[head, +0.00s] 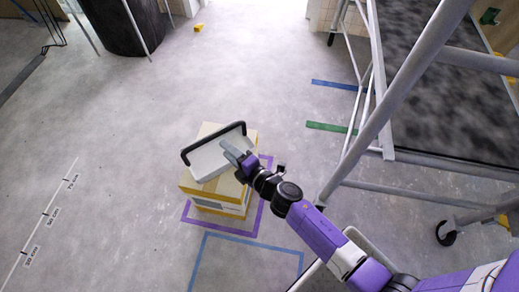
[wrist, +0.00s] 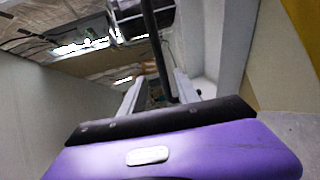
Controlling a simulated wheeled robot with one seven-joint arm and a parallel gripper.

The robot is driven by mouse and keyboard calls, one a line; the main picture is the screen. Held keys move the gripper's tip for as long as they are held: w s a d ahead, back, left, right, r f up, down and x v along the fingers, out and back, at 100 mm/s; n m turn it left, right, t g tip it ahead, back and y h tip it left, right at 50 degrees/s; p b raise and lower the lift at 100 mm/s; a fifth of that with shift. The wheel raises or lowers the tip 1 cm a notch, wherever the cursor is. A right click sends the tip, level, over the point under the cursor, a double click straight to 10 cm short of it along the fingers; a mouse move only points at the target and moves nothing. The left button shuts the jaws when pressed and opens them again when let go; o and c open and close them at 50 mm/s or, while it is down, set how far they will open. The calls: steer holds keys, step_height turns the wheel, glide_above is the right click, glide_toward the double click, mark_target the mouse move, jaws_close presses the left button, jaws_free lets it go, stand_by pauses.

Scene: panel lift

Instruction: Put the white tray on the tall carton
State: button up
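The white tray (head: 205,163) has a black raised bar along its far edge. In the head view it lies over the top of the tall carton (head: 238,207), overhanging its left side a little. I cannot tell for sure whether it rests flat on it. My gripper (head: 229,148) reaches in from the right, its fingers over the tray and pointing towards the bar. In the wrist view my gripper (wrist: 157,92) shows its two fingers apart, with a dark bar visible between them. No firm grip on it shows.
A purple floor outline (head: 258,215) surrounds the carton's base, with a blue outline (head: 250,241) in front. A grey metal scaffold (head: 375,110) on castors stands at the right, close to my arm. The floor left of the carton is clear.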

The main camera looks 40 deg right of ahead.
steer(key=s+a+r+m, duration=0.1)
steer(key=s+r+m, duration=0.25)
steer(key=s, duration=0.75)
steer(key=s+a+r+m, duration=0.1)
steer(key=s+r+m, duration=0.3)
steer(key=s, duration=0.6)
steer(key=s+r+m+g, duration=0.1)
steer(key=s+r+m, duration=0.9)
steer(key=s+r, duration=0.3)
steer(key=shift+d+r+h, duration=0.25)
steer(key=shift+r+h, duration=0.05)
steer(key=shift+r+m, duration=0.1)
steer(key=shift+m, duration=0.15)
step_height(320, 180, up, 19)
steer(key=p, duration=1.9)
